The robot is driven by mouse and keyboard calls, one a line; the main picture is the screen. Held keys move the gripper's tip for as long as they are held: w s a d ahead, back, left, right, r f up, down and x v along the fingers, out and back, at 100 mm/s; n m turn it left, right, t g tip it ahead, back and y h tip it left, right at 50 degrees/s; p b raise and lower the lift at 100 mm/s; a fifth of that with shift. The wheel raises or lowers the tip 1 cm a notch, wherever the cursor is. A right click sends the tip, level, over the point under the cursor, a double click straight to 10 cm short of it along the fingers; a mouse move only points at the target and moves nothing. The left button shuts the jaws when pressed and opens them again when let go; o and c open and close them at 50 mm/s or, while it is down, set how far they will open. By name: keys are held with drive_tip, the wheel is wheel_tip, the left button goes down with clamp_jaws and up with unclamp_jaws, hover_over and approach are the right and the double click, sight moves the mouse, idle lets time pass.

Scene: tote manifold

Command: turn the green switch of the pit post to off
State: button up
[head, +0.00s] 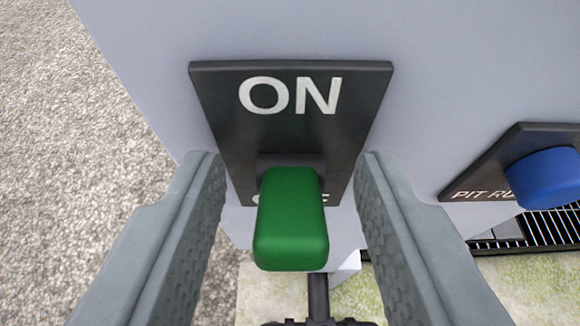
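The green switch (291,222) sticks out from a dark plate (290,85) on the pale grey pit post (440,60). White lettering on the plate reads ON at the top. A lower label is mostly hidden behind the switch. The switch lever points toward me and hangs over the lower part of the plate. My gripper (287,170) is open, with one grey finger on each side of the switch. Gaps show between the switch and both fingers, and nothing is held.
A blue round knob (546,178) on a dark plate, with partly hidden lettering starting PIT, is at the right. A dark grate (550,230) lies below it. Gravel ground (70,130) fills the left. A dark pipe (318,295) shows below the switch.

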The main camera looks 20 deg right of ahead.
sight(290, 273)
clamp_jaws()
idle(0.3)
drive_tip(key=t, duration=0.1)
drive_tip(key=f+t+h, duration=0.1)
drive_tip(key=t, duration=0.2)
drive_tip(key=shift+s+a+f+h, duration=0.1)
drive_tip(key=shift+s+f+h, duration=0.15)
drive_tip(key=shift+h, duration=0.15)
drive_tip(key=t, duration=0.1)
drive_tip(key=f+t+h, duration=0.1)
drive_tip(key=t, duration=0.1)
drive_tip(key=t+h, duration=0.1)
drive_tip(key=t, duration=0.1)
drive_tip(key=shift+w+f, duration=0.1)
drive_tip(key=shift+f, duration=0.2)
drive_tip(key=shift+t, duration=0.3)
unclamp_jaws()
